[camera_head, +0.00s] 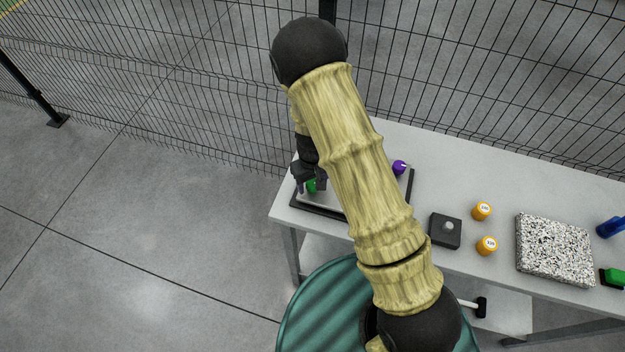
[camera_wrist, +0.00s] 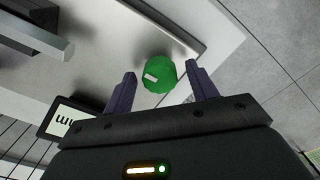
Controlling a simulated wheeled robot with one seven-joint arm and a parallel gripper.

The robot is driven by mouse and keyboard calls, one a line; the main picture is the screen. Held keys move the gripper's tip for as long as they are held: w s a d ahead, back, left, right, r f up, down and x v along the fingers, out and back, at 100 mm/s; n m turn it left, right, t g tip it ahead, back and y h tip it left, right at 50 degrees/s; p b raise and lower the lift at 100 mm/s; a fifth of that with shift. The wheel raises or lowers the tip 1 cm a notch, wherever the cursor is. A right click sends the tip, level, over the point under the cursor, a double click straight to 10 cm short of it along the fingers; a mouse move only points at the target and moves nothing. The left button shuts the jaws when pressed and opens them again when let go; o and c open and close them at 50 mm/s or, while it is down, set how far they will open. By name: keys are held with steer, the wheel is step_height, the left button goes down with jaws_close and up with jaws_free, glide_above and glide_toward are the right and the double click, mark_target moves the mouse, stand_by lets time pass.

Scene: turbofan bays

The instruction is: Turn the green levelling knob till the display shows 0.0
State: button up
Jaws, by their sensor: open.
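The green levelling knob (camera_wrist: 160,75) has a white mark on its face and sits on a light plate. In the wrist view it lies between and just beyond the two purple fingertips of my gripper (camera_wrist: 162,84), which is open, with a gap on both sides. In the head view the green knob (camera_head: 311,186) shows partly behind my gripper (camera_head: 310,184) at the left end of the table. The display (camera_wrist: 69,123) is partly in the wrist view at the left, cut off by my gripper body; its reading cannot be made out.
A purple knob (camera_head: 400,167) is on the same device's right side. Farther right on the table (camera_head: 470,180) are a dark block (camera_head: 445,231), two orange weights (camera_head: 481,211), a speckled slab (camera_head: 554,249), and blue and green items. A wire fence (camera_head: 190,90) stands behind.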

steer(key=c, duration=1)
steer(key=shift+m, duration=0.4)
steer(key=m, duration=1.1)
steer(key=o, duration=1)
